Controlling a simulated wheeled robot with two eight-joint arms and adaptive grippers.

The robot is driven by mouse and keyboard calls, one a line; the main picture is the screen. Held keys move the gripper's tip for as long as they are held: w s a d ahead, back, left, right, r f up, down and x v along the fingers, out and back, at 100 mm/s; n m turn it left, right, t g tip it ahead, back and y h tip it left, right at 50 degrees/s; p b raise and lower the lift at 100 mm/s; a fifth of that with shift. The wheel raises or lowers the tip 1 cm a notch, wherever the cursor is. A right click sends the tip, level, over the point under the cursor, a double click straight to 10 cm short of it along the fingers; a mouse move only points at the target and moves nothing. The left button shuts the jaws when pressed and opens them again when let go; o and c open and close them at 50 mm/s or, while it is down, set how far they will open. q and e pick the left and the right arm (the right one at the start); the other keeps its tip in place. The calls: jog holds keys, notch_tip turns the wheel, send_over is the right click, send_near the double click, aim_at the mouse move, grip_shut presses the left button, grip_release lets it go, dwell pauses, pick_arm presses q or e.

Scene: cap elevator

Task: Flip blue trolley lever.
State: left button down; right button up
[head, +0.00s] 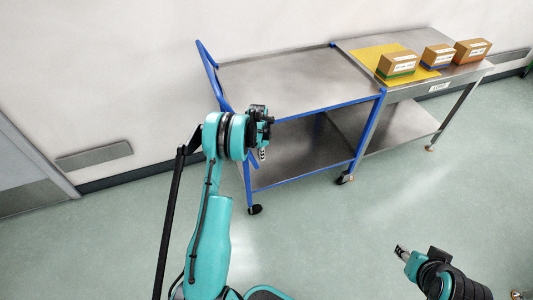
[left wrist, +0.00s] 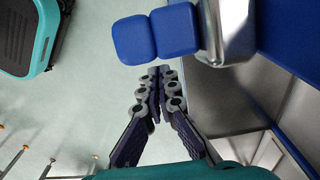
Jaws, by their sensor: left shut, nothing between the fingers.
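The trolley (head: 290,80) has steel shelves and a blue frame, and stands against the wall. In the left wrist view, a blue lever (left wrist: 155,37) with two rounded pads joins a steel hub (left wrist: 232,30) beside a blue trolley part (left wrist: 293,40). My left gripper (head: 263,153) is at the trolley's near left side, and I cannot clearly make out the lever in the head view. In the left wrist view my left gripper (left wrist: 158,75) is shut and empty, its tips just below the lever pads; I cannot tell whether they touch. My right gripper (head: 402,251) is over the floor, far from the trolley.
A steel table (head: 395,90) adjoins the trolley's right side. It carries a yellow mat (head: 368,55) and three cardboard boxes, one of them green-based (head: 397,65). The trolley's lower shelf (head: 300,155) is empty. Open floor (head: 330,230) lies in front.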

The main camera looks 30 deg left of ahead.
pick_arm(q)
jog(key=shift+s+a+f, duration=0.15)
jog(key=shift+s+a, duration=0.15)
jog(key=shift+s, duration=0.05)
jog(key=shift+s+a+f+b, duration=0.4)
jog(key=shift+s+a, duration=0.1)
jog(key=shift+s, duration=0.1)
